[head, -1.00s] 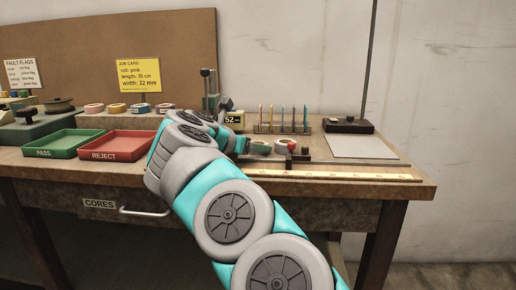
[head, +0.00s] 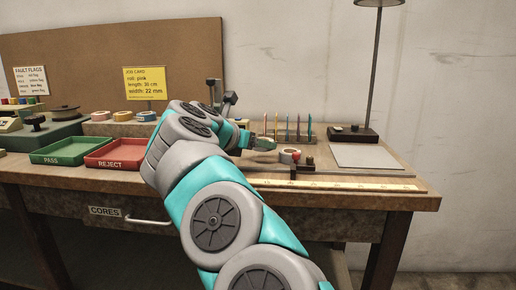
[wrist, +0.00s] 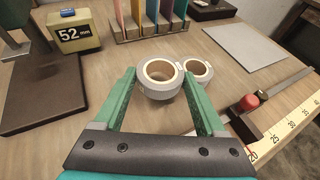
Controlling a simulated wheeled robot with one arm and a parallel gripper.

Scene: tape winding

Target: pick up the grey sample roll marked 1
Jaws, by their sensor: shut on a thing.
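In the wrist view a pale grey-white roll (wrist: 160,82) with a tan core sits between the green fingertips of my gripper (wrist: 160,78), which is shut on it. No number can be read on the roll. In the head view my gripper (head: 262,143) is a little above the bench, and the held roll cannot be made out clearly. A second, smaller-looking pale roll (wrist: 199,70) is just behind and right of the held one.
A yellow "52 mm" gauge (wrist: 78,34) stands left, and a rack of coloured strips (wrist: 150,25) stands behind. A slider with a red knob (wrist: 249,102) and a ruler (wrist: 285,125) lie right. A grey plate (wrist: 247,45) lies beyond. Green (head: 42,158) and red (head: 92,163) trays stand left.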

